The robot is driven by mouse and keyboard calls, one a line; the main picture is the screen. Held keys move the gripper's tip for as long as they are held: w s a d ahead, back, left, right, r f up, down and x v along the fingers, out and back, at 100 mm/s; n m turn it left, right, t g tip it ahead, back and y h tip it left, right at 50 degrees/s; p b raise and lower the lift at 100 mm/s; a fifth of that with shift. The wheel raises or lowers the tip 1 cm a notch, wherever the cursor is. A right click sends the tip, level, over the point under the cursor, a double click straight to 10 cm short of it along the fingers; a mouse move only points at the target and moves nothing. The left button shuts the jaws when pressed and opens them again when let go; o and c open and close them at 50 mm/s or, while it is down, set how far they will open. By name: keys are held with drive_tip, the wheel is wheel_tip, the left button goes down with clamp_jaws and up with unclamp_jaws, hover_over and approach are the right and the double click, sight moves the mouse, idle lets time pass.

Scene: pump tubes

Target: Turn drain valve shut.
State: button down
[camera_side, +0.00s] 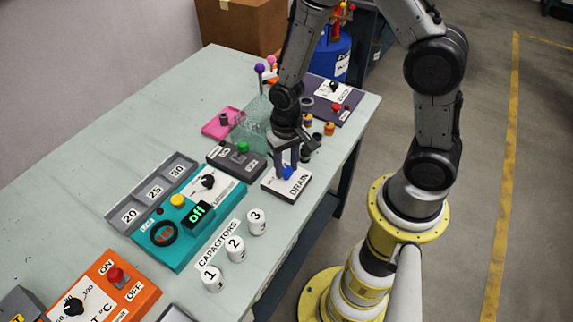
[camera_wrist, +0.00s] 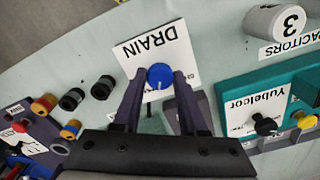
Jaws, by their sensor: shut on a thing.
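The drain valve has a round blue knob (camera_wrist: 160,77) on a white plate labelled DRAIN (camera_wrist: 150,48). In the side view the same plate (camera_side: 288,184) lies near the table's right edge, with the blue knob (camera_side: 287,172) partly hidden by my fingers. My gripper (camera_wrist: 158,88) is over the plate, with one dark finger on each side of the knob, shut on it. A white line shows on the knob's top in the wrist view. The plate's lower part is hidden behind my gripper there.
The teal Yubelcor box (camera_side: 190,215) stands left of the valve, with white numbered capacitors (camera_side: 257,222) in front. Several black and orange cylinders (camera_wrist: 72,99) stand close to the plate. A clear rack (camera_side: 255,125) and a dark purple panel (camera_side: 333,100) lie behind.

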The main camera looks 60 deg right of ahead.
sight(287, 169)
drive_tip(key=n, duration=0.7)
drive_tip(key=shift+r, duration=0.1)
drive_tip(key=n, duration=0.4)
drive_tip(key=shift+n, duration=1.6)
drive_tip(key=shift+c, duration=2.2)
unclamp_jaws()
wheel_tip(287, 169, up, 14)
